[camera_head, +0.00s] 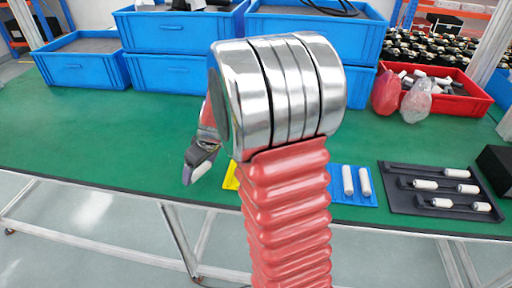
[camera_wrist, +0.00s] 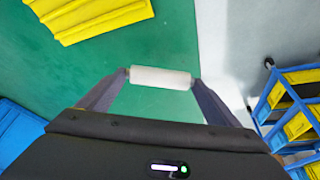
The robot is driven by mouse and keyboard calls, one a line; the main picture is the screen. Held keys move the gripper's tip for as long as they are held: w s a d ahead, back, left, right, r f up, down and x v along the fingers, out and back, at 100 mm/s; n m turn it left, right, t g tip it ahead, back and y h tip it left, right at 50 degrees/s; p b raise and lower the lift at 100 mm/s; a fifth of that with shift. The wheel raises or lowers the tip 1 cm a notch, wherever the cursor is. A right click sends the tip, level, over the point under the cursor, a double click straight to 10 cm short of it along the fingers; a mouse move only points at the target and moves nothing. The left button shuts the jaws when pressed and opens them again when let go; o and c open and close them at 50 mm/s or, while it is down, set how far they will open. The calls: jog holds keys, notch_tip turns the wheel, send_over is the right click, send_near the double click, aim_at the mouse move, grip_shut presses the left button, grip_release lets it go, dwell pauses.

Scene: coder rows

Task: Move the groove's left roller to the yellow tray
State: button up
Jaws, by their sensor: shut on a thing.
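My gripper (camera_wrist: 160,79) is shut on a white roller (camera_wrist: 158,77), held crosswise between the two fingertips above the green table. In the head view my gripper (camera_head: 200,162) hangs left of my arm, and the roller in it cannot be made out there. The ribbed yellow tray (camera_wrist: 88,16) lies at the upper left of the wrist view, apart from the roller. In the head view only a sliver of the yellow tray (camera_head: 230,178) shows behind my arm. A blue tray (camera_head: 356,197) right of my arm holds two upright-looking white rollers (camera_head: 348,180).
A black tray (camera_head: 398,203) at the right holds several white rollers. Blue crates (camera_head: 80,68) and a red bin (camera_head: 462,101) stand along the back. The green table (camera_head: 90,140) is clear at the left. Its front edge lies near my gripper.

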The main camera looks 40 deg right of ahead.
jog(key=s+d+r+n, duration=0.2)
jog(key=s+d, duration=0.2)
jog(key=d, duration=0.4)
jog(key=s+d+r+n+y, duration=0.1)
jog(key=s+d+r+n, duration=0.1)
jog(key=d, duration=0.7)
jog(key=s+n, duration=0.1)
jog(key=s, duration=0.1)
jog(key=shift+s+r+g+y, duration=0.2)
jog(key=shift+s+g+y, duration=0.1)
jog(key=shift+f, duration=0.15)
jog(key=shift+f, duration=2.15)
jog(key=shift+f, duration=0.3)
jog(key=shift+f, duration=0.75)
jog(key=shift+f, duration=0.45)
